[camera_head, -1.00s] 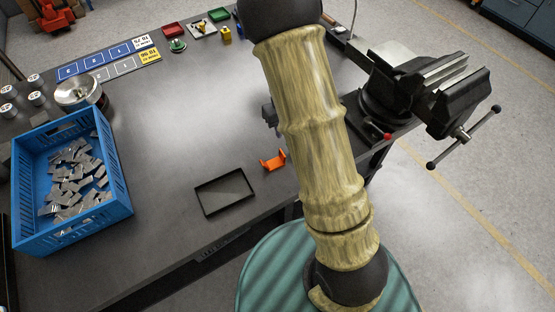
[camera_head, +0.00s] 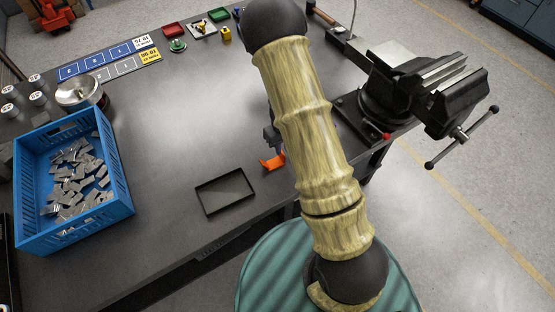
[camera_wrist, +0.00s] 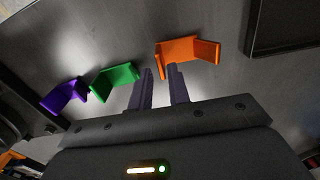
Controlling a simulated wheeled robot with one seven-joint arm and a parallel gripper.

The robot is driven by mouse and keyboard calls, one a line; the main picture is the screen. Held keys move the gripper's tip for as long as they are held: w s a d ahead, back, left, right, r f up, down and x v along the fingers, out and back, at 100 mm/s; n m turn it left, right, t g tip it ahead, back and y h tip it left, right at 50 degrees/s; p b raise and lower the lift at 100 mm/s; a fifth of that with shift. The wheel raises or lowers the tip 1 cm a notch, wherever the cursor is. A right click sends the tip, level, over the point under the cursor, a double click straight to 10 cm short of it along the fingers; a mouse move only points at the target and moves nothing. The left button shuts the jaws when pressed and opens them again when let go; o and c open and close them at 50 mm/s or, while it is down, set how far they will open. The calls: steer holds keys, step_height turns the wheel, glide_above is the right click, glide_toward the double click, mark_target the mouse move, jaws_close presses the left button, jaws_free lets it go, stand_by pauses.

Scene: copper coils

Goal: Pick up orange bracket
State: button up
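The orange bracket (camera_head: 272,163) lies on the dark workbench, right of the black tray. In the wrist view the orange bracket (camera_wrist: 187,49) is an angled channel piece, just beyond and slightly right of my fingertips. My gripper (camera_wrist: 160,72) is open and empty, its two dark fingers apart with bare bench between them. The right fingertip is very close to the bracket's left end; I cannot tell whether they touch. In the head view only a small part of my gripper (camera_head: 271,136) shows beside my arm, just behind the bracket.
A green bracket (camera_wrist: 114,80) and a purple bracket (camera_wrist: 63,95) lie left of the orange one. The black tray (camera_head: 223,211) is near the bench's front edge. A blue crate (camera_head: 117,205) of metal pieces stands left; a vise (camera_head: 385,95) is at the right.

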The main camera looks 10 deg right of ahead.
mark_target(275, 160)
step_height(275, 160, down, 4)
steer(key=shift+f+p, duration=0.15)
steer(key=shift+p, duration=0.25)
steer(key=shift+c, duration=0.2)
jaws_close()
